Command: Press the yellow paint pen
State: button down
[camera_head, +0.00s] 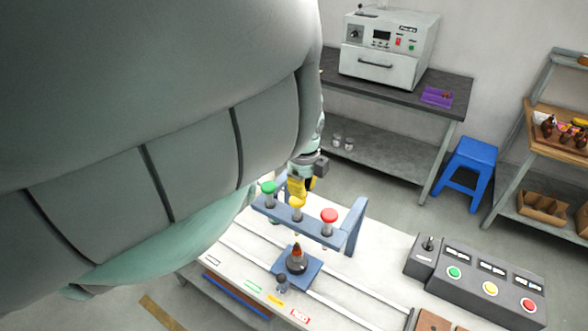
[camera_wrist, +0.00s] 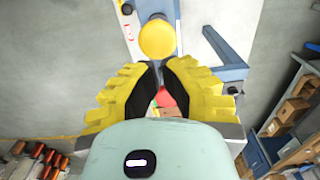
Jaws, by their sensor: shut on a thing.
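The yellow paint pen (camera_head: 297,202) stands upright in the blue rack (camera_head: 275,211), between the green paint pen (camera_head: 269,187) and the red paint pen (camera_head: 329,215). My gripper (camera_head: 300,187) is just behind and above the yellow cap in the head view. In the wrist view, the round yellow cap (camera_wrist: 158,39) is just beyond my fingertips (camera_wrist: 157,66). I cannot tell whether they touch it. The fingers are drawn together with a narrow gap. What they are shut on is not clear. A red cap (camera_wrist: 167,97) shows between the finger pads.
An armature-like part on a blue base (camera_head: 284,268) sits before the rack on the white table. The rack's side post (camera_head: 356,224) rises close to the right of the pens. A control box with buttons (camera_head: 480,285) stands at right. My arm hides the left side.

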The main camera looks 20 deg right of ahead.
notch_tip(320, 180, up, 7)
jog(key=p, duration=0.4)
jog(key=shift+w+a, duration=0.2)
jog(key=shift+d, duration=0.1)
